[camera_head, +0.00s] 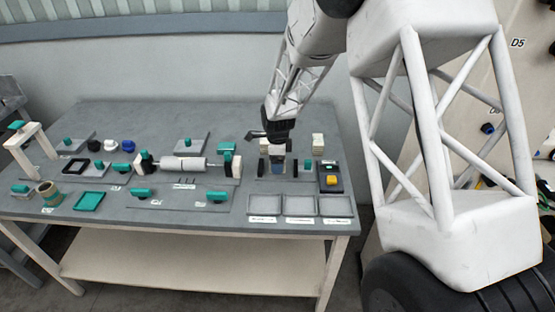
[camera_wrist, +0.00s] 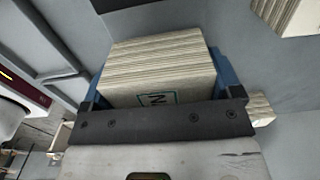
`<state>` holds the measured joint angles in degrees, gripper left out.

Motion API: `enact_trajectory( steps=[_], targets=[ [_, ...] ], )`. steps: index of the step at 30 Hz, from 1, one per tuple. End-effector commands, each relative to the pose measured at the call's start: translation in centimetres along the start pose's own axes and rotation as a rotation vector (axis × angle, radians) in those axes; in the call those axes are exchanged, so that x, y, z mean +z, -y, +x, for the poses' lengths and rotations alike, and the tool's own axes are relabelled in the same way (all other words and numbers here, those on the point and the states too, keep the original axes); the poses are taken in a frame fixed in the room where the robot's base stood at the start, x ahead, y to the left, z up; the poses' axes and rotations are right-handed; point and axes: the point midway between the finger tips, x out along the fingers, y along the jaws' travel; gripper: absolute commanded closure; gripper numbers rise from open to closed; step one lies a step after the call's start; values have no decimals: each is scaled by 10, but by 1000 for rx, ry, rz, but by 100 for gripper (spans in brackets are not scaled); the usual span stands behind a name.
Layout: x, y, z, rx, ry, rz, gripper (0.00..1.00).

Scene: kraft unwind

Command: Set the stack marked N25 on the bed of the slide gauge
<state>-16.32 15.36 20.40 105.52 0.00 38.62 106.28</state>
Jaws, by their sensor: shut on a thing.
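A pale layered stack (camera_wrist: 160,55) fills the middle of the wrist view. Its near face has a dark framed mark that begins with N; the rest is hidden by my gripper's black bar. My gripper (camera_wrist: 158,80) is shut on this stack, with a blue finger on each side.
Another pale stack (camera_head: 318,141) stands right of my gripper; a stack also shows top right in the wrist view (camera_wrist: 285,14). A black box with a yellow button (camera_head: 331,179) is at the right. Grey trays (camera_head: 299,206) line the front edge. A roller (camera_head: 185,164) lies left.

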Motion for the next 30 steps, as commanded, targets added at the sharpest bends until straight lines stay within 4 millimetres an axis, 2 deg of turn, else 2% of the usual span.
enact_trajectory(
  steps=[30],
  targets=[
    [0, 0, 10, 0, 0, 0, 40]
  ],
)
